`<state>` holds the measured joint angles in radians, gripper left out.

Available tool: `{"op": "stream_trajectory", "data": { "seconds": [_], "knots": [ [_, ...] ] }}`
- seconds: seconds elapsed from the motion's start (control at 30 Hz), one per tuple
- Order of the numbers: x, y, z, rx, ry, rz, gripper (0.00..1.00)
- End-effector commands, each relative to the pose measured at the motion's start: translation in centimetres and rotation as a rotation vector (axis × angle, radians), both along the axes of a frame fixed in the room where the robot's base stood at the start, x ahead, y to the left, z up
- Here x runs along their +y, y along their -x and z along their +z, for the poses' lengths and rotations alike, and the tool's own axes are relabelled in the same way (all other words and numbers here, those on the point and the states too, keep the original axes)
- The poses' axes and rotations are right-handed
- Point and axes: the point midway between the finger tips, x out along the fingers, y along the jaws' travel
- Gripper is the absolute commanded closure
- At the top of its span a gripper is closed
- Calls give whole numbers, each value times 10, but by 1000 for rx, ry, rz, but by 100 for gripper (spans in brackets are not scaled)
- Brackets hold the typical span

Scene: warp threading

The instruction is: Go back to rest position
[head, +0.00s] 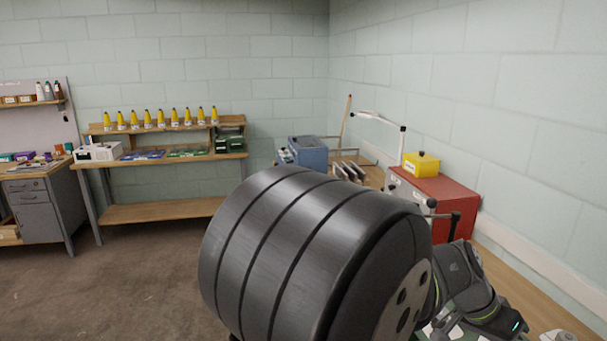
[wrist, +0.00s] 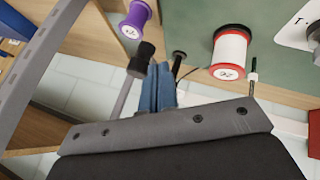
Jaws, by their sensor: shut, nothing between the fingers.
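In the wrist view, the dark bolted edge of my gripper's mount fills the lower part. My gripper (wrist: 158,88) shows beyond it as narrow blue fingers, close together with nothing seen between them. A purple spool (wrist: 136,18) lies past the fingers at the upper left. A white spool with red rims (wrist: 229,52) stands on a green surface (wrist: 188,22) to the right. Both are apart from the fingers. In the head view, I cannot make out the fingers; a big dark ribbed cylinder hides the middle of the scene.
A red cabinet (head: 440,203) with a yellow box (head: 421,164) on top stands at the right wall. A blue box (head: 308,152) is on the bench behind. A back shelf (head: 160,159) holds several yellow cones (head: 174,118). The floor (head: 120,285) at the left is clear.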

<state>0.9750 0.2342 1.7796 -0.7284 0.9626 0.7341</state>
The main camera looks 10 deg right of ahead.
Motion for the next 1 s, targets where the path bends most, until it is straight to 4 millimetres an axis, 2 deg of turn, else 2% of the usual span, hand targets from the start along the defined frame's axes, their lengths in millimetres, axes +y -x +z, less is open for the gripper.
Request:
{"op": "stream_trajectory", "data": {
  "seconds": [0.1, 0.13, 0.2, 0.3, 0.83, 1.0],
  "knots": [
    [-8, 17, 0, 1, -1, -5, 100],
    [-8, 15, -1, 1, -1, -2, 100],
    [-8, -2, -1, 3, -2, 4, 100],
    [-10, -16, -1, 3, -3, -43, 100],
    [-28, -66, -1, 0, -2, -407, 100],
    [-29, -100, -1, 2, -2, -409, 100]
  ]
}}
